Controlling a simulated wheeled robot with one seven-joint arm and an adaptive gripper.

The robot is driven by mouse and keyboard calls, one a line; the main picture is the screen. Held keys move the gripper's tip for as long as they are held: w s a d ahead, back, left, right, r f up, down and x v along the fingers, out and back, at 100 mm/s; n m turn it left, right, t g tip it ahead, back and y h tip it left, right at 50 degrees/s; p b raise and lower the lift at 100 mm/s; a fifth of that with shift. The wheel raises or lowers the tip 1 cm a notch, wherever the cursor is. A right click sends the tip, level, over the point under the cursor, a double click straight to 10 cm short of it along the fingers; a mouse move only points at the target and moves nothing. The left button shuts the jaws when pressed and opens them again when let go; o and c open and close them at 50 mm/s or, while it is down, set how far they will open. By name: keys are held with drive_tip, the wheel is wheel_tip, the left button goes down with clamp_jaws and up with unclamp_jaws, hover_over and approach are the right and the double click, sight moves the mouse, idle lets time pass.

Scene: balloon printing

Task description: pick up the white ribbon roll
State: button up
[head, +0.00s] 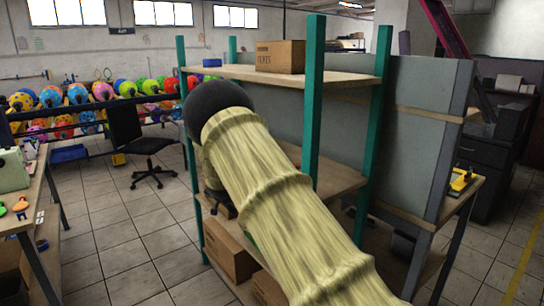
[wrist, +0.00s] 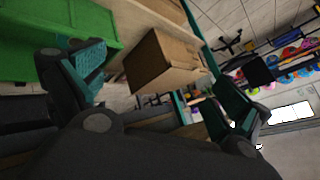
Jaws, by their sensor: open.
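I cannot make out the white ribbon roll in either view. My gripper (wrist: 157,80) is open in the wrist view, its two dark fingers spread wide with nothing between them up close. Beyond the fingers are a cardboard box (wrist: 163,62) and a green crate (wrist: 62,35) on a wooden shelf. In the head view my pale-sleeved arm crosses the rack and hides much of its middle and lower shelves.
The rack has green posts (head: 314,110) and a wooden top shelf (head: 340,80) carrying a cardboard box (head: 280,57). Cardboard boxes (head: 230,256) sit low on it. An office chair (head: 135,145) stands behind left. A table (head: 30,200) is at the left edge, with open floor between.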

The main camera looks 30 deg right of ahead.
drive_tip(key=w+d+r+m+p, duration=0.1)
drive_tip(key=w+r+p, duration=0.15)
drive_tip(key=r, duration=0.65)
drive_tip(key=w+d+r+p, duration=0.1)
drive_tip(key=w+r, duration=0.2)
drive_tip(key=r, duration=0.5)
drive_tip(key=s+d+r+n+g+h+p, duration=0.1)
drive_tip(key=s+d+r+g+p, duration=0.3)
drive_tip(key=s+d, duration=0.3)
drive_tip(key=s+d+r+g+h+p, duration=0.1)
drive_tip(key=s+d+r+g+p, duration=0.1)
drive_tip(key=s+d+r+p, duration=0.4)
drive_tip(key=x, duration=0.6)
drive_tip(key=shift+d+f, duration=0.2)
drive_tip(key=shift+d, duration=0.1)
drive_tip(key=shift+p+x, duration=1.55)
drive_tip(key=shift+x, duration=1)
drive_tip(key=shift+a+f, duration=0.1)
drive_tip(key=shift+a, duration=0.1)
drive_tip(key=shift+w, duration=0.1)
drive_tip(key=c, duration=1.1)
